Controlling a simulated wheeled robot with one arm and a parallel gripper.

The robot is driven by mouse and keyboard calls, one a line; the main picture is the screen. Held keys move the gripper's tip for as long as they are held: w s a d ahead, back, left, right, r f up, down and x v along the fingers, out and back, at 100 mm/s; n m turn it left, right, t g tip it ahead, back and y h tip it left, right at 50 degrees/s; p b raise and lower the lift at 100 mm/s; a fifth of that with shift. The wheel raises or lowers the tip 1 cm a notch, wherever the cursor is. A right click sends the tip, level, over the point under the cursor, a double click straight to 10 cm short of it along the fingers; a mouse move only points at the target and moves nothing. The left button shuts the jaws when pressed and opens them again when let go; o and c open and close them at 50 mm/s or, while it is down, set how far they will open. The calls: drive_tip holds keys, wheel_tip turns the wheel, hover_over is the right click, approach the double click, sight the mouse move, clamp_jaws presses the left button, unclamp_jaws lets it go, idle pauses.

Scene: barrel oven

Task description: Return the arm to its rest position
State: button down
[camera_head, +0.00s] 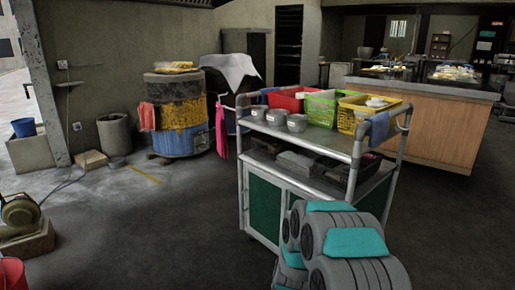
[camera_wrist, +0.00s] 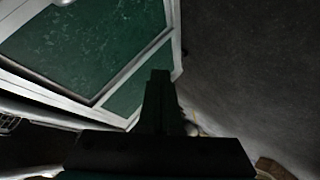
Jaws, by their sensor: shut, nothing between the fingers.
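My arm (camera_head: 345,250) is folded into thick grey links with teal caps at the bottom of the head view, in front of the trolley. My gripper (camera_wrist: 160,76) is a dark shape in the middle of the wrist view. Its fingers are together with nothing between them. Beyond it in the wrist view are a green panel with a pale frame (camera_wrist: 85,40) and dark floor (camera_wrist: 250,70). My gripper cannot be made out in the head view.
A metal trolley (camera_head: 262,200) with green panels stands close by, carrying red, green and yellow baskets and metal pots. A yellow and blue barrel oven (camera_head: 178,115) stands behind it to the left. A wooden counter (camera_head: 440,125) is at the right. The left floor is mostly clear.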

drive_tip(key=s+a+r+m+g+y, duration=0.1)
drive_tip(key=s+r+m+g+y, duration=0.15)
drive_tip(key=s+r, duration=0.55)
drive_tip(key=s+a+r+m+g+y, duration=0.15)
drive_tip(key=s+r+g, duration=0.3)
drive_tip(key=s, duration=0.55)
drive_tip(key=s+d+r+m+g+h, duration=0.1)
drive_tip(key=s+d+r+g, duration=0.1)
drive_tip(key=s, duration=0.9)
drive_tip(key=s+d+r+m+g, duration=0.1)
drive_tip(key=s+r, duration=0.3)
drive_tip(key=s, duration=0.7)
drive_tip(key=s+d+r+m+g+h, duration=0.1)
drive_tip(key=s+d+r+m+g, duration=0.1)
drive_tip(key=s, duration=0.9)
drive_tip(key=shift+d+r+g+h, duration=0.3)
drive_tip(key=shift+d+r+g, duration=0.2)
drive_tip(key=shift+d+r, duration=0.45)
drive_tip(key=shift+s, duration=0.1)
